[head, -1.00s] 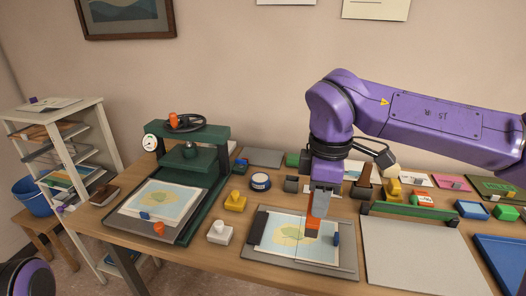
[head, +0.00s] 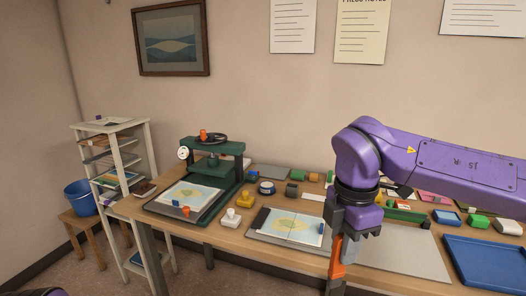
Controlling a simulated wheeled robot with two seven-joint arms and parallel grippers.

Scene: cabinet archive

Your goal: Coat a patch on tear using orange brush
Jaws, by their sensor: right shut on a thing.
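My right gripper (head: 345,235) is shut on the orange brush (head: 336,259), which hangs downward in front of the table's front edge, to the right of the map board. A map sheet (head: 285,222) with a yellow-green shape lies on a grey board (head: 262,235) at the table's front. A thin line runs across the sheet, which may be the tear; I cannot make out a patch. A dark bar lies at the board's left and a blue piece (head: 321,228) at its right. My left gripper is not in view.
A green press (head: 240,160) holds another map sheet (head: 190,195) at the left. A blue tray (head: 490,262) lies at right; a grey plate (head: 415,258) is partly behind my arm. A shelf (head: 150,150) stands left.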

